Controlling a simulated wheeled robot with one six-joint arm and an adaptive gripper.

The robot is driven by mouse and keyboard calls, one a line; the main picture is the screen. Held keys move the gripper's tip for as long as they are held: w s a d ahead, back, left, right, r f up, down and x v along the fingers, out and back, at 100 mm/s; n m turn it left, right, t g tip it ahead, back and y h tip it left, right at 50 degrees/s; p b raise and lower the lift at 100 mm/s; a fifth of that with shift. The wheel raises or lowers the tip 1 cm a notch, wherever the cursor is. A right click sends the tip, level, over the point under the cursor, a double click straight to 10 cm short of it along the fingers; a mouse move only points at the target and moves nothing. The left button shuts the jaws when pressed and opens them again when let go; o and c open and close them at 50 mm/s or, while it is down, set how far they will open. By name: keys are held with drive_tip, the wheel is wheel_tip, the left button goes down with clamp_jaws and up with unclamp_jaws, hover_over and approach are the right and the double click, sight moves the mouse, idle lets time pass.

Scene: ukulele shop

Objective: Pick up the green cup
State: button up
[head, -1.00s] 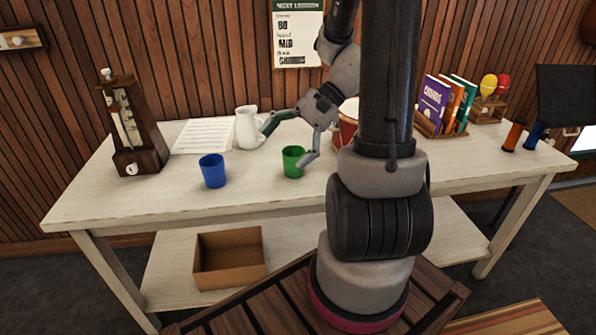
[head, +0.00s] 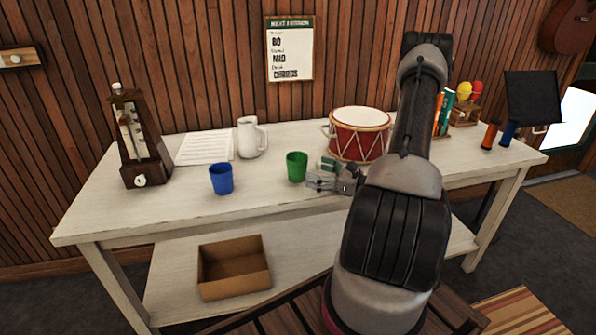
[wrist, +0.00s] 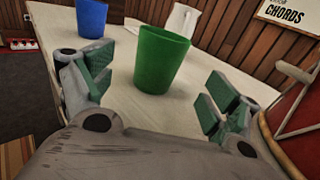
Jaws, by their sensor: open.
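The green cup (head: 296,167) stands upright on the white table (head: 120,215), right of the blue cup (head: 221,179). My gripper (head: 322,172) is low over the table just right of the green cup, pointing toward it. In the wrist view the green cup (wrist: 161,60) stands ahead, between the two spread fingers, a little beyond their green pads. My gripper (wrist: 155,95) is open and nothing is in it. The blue cup (wrist: 91,18) shows behind the left finger in the wrist view.
A red drum (head: 360,134) stands close behind my gripper. A metronome (head: 138,140) stands at the left. The table front between the metronome and cups is clear.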

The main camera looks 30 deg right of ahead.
sight(297, 165)
drive_tip(key=shift+x, duration=3.9)
drive_tip(key=c, duration=1.1)
